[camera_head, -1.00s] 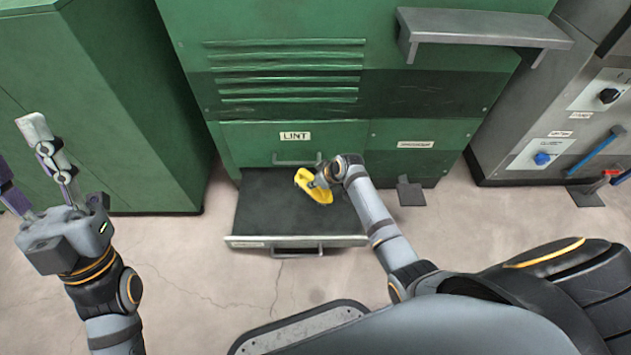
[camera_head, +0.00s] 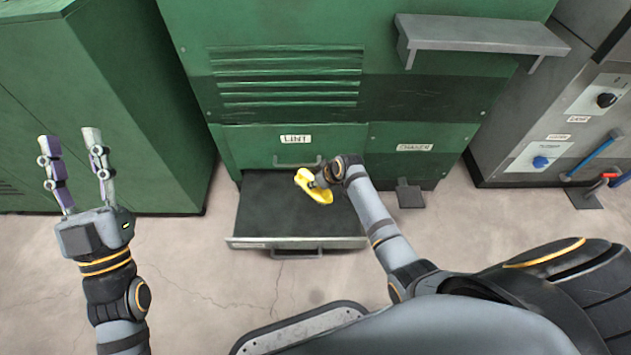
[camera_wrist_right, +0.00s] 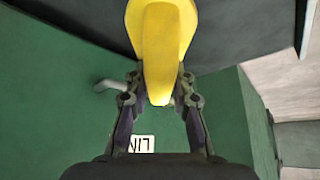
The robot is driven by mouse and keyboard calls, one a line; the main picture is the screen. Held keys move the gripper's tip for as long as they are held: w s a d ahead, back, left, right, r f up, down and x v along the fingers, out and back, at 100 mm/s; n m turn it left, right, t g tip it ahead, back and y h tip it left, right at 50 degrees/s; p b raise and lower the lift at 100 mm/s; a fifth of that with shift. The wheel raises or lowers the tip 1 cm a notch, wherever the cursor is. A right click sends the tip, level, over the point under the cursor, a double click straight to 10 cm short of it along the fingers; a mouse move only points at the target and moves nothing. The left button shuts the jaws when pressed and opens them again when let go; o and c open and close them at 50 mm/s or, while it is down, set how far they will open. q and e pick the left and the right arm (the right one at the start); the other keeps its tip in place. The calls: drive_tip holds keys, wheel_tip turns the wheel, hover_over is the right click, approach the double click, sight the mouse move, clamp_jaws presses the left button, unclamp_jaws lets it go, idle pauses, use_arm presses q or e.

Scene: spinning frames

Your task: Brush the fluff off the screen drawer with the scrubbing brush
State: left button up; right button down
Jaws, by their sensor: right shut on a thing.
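The screen drawer (camera_head: 265,210) is pulled out low at the front of the green machine, with a dark flat surface and a pale front edge. The yellow scrubbing brush (camera_head: 314,187) is over the right part of the drawer; whether it touches the surface I cannot tell. My right gripper (camera_head: 322,180) is shut on the brush, which also shows in the right wrist view (camera_wrist_right: 160,45) between the fingers (camera_wrist_right: 160,95). My left gripper (camera_head: 72,142) is open and empty, raised at the left, away from the drawer. I can make out no fluff on the visible drawer surface.
A LINT panel (camera_head: 295,139) with a handle is just above the drawer. A grey shelf (camera_head: 480,34) juts out at upper right. A foot pedal (camera_head: 410,195) is on the floor right of the drawer. A grey control cabinet (camera_head: 530,120) stands at right. The floor at left front is clear.

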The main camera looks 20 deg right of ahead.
drive_tip(key=shift+r+p, duration=0.35)
drive_tip(key=shift+r, duration=0.25)
drive_tip(key=shift+r+p, duration=0.3)
drive_tip(key=shift+p, duration=0.3)
use_arm(q)
drive_tip(key=w+f+n+g+y, duration=0.1)
drive_tip(key=w+f+g, duration=0.2)
drive_tip(key=f+g, duration=0.5)
wheel_tip(320, 180, down, 9)
drive_tip(key=shift+w+f, duration=0.15)
drive_tip(key=shift+f, duration=0.05)
